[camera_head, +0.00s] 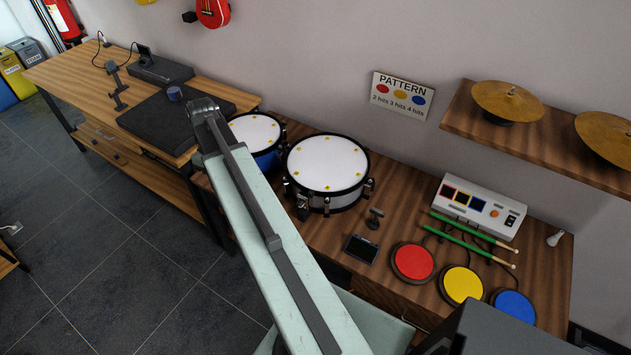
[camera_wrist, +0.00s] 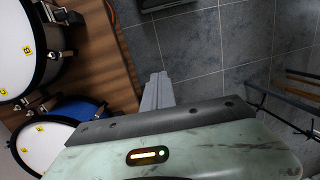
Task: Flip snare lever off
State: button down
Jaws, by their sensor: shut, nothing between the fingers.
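The larger drum (camera_head: 327,165) has a white head and black rim and stands on the wooden table. A dark metal fitting (camera_head: 303,205), which looks like the snare lever, is on its front left side; its position is too small to tell. In the wrist view the drum (camera_wrist: 18,45) is at the upper left, with a dark fitting (camera_wrist: 68,16) on its side. My gripper (camera_wrist: 158,78) is shut and empty. It appears over the floor just beyond the table edge, apart from the drum.
A blue drum (camera_head: 255,133) stands left of the larger drum. A small dark stand (camera_head: 375,218) and a small screen (camera_head: 361,249) are at the front right. Red (camera_head: 413,262), yellow (camera_head: 461,285) and blue (camera_head: 514,305) pads lie farther right. Open floor (camera_head: 110,260) is at left.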

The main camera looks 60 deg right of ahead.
jog(key=s+d+y, duration=0.1)
jog(key=s+d, duration=0.6)
jog(key=d, duration=0.3)
jog(key=s+d+y, duration=0.1)
jog(key=s+d, duration=0.6)
jog(key=d, duration=0.3)
jog(key=s+d+t, duration=0.1)
jog(key=s+d, duration=0.6)
jog(key=d, duration=0.3)
jog(key=shift+d+r+y, duration=0.25)
jog(key=shift+r+y, duration=0.15)
